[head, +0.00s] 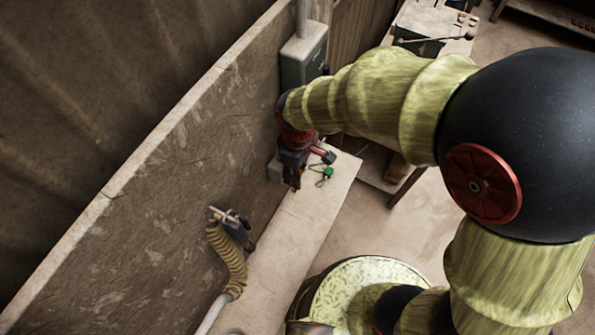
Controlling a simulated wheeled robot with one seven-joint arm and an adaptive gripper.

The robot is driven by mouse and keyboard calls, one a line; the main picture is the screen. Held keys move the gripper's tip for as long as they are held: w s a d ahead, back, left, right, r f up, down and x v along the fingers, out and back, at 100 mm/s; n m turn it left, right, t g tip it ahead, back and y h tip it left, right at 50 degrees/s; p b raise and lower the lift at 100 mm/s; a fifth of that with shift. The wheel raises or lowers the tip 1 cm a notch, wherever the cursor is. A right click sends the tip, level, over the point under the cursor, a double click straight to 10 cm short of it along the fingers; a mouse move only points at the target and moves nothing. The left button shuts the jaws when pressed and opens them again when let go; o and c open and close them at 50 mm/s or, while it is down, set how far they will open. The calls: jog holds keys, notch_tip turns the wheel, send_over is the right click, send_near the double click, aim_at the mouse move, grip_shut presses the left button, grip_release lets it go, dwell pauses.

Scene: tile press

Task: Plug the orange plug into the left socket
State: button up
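My gripper (294,176) points down over the narrow bench, close to the wall panel. It is small and dark here, and I cannot tell whether its fingers are open or shut. A small reddish-orange spot shows at the fingertips, but I cannot tell whether it is the orange plug. A small green item (328,173) with a thin dark loop lies on the bench just right of my gripper. A pale grey box (274,169) sits low at the wall, partly hidden behind my gripper. I cannot make out any socket openings.
A grey box (304,56) with a conduit is fixed higher on the wall panel (150,220). A coiled tan hose (228,258) hangs at the panel's near end. The bench (290,240) between hose and gripper is clear. My arm covers much of the right side.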

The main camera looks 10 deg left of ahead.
jog(key=shift+w+a, duration=0.2)
jog(key=shift+a, duration=0.2)
dwell(3.3)
jog(key=shift+d, duration=0.15)
dwell(0.6)
jog(key=shift+s+d, duration=0.2)
jog(key=shift+d, duration=0.05)
jog(key=shift+w+a, duration=0.2)
jog(key=shift+a, duration=0.2)
dwell(1.2)
jog(key=o, duration=1.2)
jog(key=shift+o, duration=0.2)
notch_tip(320, 180, up, 12)
